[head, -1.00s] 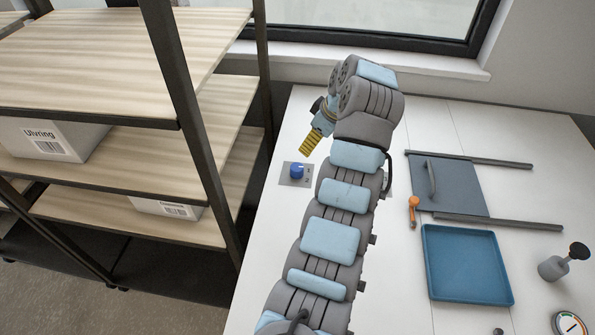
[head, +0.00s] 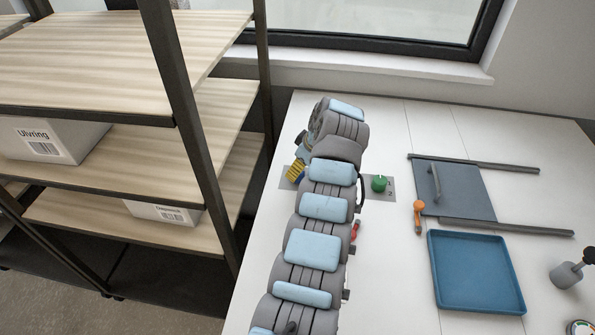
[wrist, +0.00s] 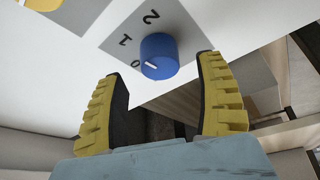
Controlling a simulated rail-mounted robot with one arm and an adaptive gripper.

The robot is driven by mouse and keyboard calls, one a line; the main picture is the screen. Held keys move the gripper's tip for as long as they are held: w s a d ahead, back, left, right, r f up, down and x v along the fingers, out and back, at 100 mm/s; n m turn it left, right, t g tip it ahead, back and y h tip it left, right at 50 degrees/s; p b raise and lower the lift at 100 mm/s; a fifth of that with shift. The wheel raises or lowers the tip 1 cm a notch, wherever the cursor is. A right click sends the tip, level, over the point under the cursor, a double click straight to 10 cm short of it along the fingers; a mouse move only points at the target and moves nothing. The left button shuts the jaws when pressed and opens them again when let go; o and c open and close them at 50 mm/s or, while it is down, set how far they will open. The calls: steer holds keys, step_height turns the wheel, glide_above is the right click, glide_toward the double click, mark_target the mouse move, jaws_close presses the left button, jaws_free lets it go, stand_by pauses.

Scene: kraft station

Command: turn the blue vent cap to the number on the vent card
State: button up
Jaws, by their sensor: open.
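The blue vent cap (wrist: 159,56) stands on a grey plate (wrist: 180,22) marked 0, 1 and 2 in the wrist view. A white line on the cap points toward the 0. My gripper (wrist: 163,70) is open, with one yellow ribbed finger to each side of the cap and the cap just past the fingertips; I see no contact. In the head view my gripper (head: 296,172) is over the plate (head: 285,181), and the blue cap is hidden. I cannot make out a vent card.
A green cap (head: 379,183) on its own plate is right of my arm, with a small red item (head: 356,229) nearby. Farther right are an orange-handled item (head: 418,212), a sliding panel (head: 455,192) and a blue tray (head: 478,305). A shelf rack (head: 190,100) stands left.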

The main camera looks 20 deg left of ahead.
steer(key=shift+x, duration=1.65)
steer(key=shift+f, duration=0.1)
steer(key=c, duration=1.2)
